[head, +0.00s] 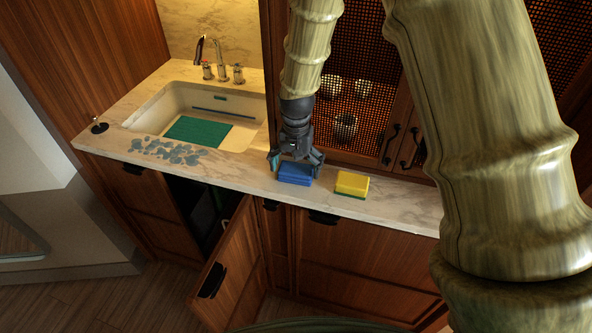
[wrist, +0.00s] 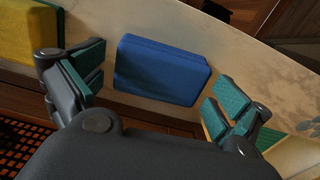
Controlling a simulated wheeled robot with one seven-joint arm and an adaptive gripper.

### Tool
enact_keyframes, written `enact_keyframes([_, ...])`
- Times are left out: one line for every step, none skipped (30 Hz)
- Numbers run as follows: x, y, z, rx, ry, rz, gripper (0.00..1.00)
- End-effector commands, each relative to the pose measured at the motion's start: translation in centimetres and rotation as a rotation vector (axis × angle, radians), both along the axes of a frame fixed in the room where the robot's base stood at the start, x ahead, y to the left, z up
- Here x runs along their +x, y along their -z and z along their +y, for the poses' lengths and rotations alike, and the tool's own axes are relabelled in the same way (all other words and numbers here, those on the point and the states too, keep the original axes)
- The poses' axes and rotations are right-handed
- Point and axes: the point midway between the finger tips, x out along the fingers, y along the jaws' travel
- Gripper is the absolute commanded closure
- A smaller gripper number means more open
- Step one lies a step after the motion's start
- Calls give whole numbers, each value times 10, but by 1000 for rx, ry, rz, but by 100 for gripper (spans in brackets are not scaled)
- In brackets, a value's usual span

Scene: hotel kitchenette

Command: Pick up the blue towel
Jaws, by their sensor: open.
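The blue towel (head: 296,173) is a folded, block-like bundle on the marble counter, near its front edge. In the wrist view the blue towel (wrist: 162,70) lies between the two fingers, with a gap on each side. My gripper (head: 296,164) points down right over the towel in the head view. Its fingers are spread open and nothing is held; the wrist view also shows the open gripper (wrist: 158,92) with green pads. The top of the towel is partly hidden by the gripper in the head view.
A yellow and green sponge (head: 352,184) lies to the right of the towel. A sink (head: 255,134) with a green mat (head: 198,131) and a faucet (head: 219,72) is to the left. Grey pebble-like pieces (head: 165,151) lie before it. A cabinet door (head: 229,270) hangs open below the counter.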

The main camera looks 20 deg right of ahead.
Motion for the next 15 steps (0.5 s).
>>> enact_keyframes([0, 2, 0, 1, 0, 1, 0])
enact_keyframes([0, 4, 0, 1, 0, 1, 0])
enact_keyframes([0, 5, 0, 1, 0, 1, 0])
enact_keyframes([0, 6, 0, 1, 0, 1, 0])
enact_keyframes([0, 7, 0, 1, 0, 1, 0])
enact_keyframes([0, 7, 0, 0, 0, 0, 0])
enact_keyframes([0, 7, 0, 0, 0, 0, 0])
enact_keyframes([0, 7, 0, 0, 0, 0, 0])
enact_keyframes([0, 7, 0, 0, 0, 0, 0])
enact_keyframes([0, 7, 0, 0, 0, 0, 0])
enact_keyframes([0, 7, 0, 0, 0, 0, 0])
enact_keyframes([0, 7, 0, 0, 0, 0, 4])
enact_keyframes([0, 7, 0, 0, 0, 0, 9])
enact_keyframes([0, 7, 0, 0, 0, 0, 15])
enact_keyframes([0, 7, 0, 0, 0, 0, 22])
